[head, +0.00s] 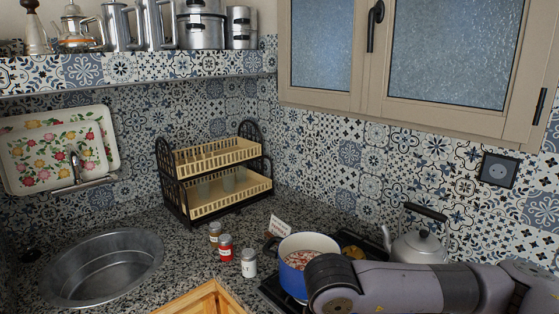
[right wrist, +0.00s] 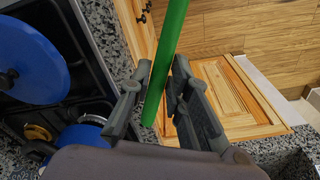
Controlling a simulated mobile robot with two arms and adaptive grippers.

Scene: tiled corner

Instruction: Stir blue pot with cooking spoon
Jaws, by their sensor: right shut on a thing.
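The blue pot (head: 308,262) stands on the stove at the lower middle of the head view, white inside with reddish-brown food in it. My right arm comes in from the right, and its wrist covers the pot's right front side. In the right wrist view my right gripper (right wrist: 158,92) is shut on a green handle (right wrist: 170,45), which appears to be the cooking spoon's. The spoon's other end is not visible, and the head view does not show the spoon. My left gripper is not in view.
A kettle (head: 418,246) stands behind my right arm. Small jars (head: 226,247) stand left of the pot, near a dish rack (head: 215,180) and a metal sink basin (head: 103,268). In the right wrist view a blue disc (right wrist: 30,60) lies over the dark stove (right wrist: 88,90).

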